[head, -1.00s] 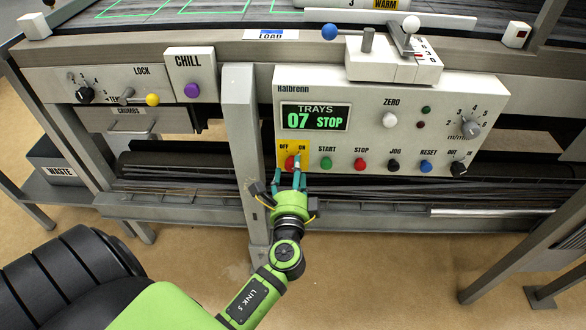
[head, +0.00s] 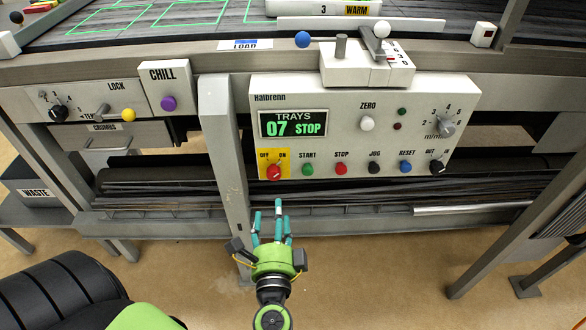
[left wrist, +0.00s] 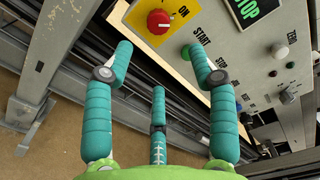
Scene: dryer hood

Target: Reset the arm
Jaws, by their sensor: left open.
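My left gripper (head: 271,222) has a green palm and teal fingers. In the head view it is in front of and below the control panel (head: 330,105), clear of it. Its fingers are spread and empty, as the left wrist view also shows (left wrist: 160,75). The red rotary knob (head: 274,172) on the yellow OFF/ON plate is above the fingertips, and it also shows in the left wrist view (left wrist: 159,21). The panel display (head: 293,124) reads "TRAYS 07 STOP". My right gripper is not in view.
A grey upright post (head: 224,165) stands just left of the gripper. A rail and dark rollers (head: 170,180) run behind it under the panel. Start, stop, jog and reset buttons (head: 405,167) line the panel's lower edge. Open brown floor (head: 390,275) lies in front on the right.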

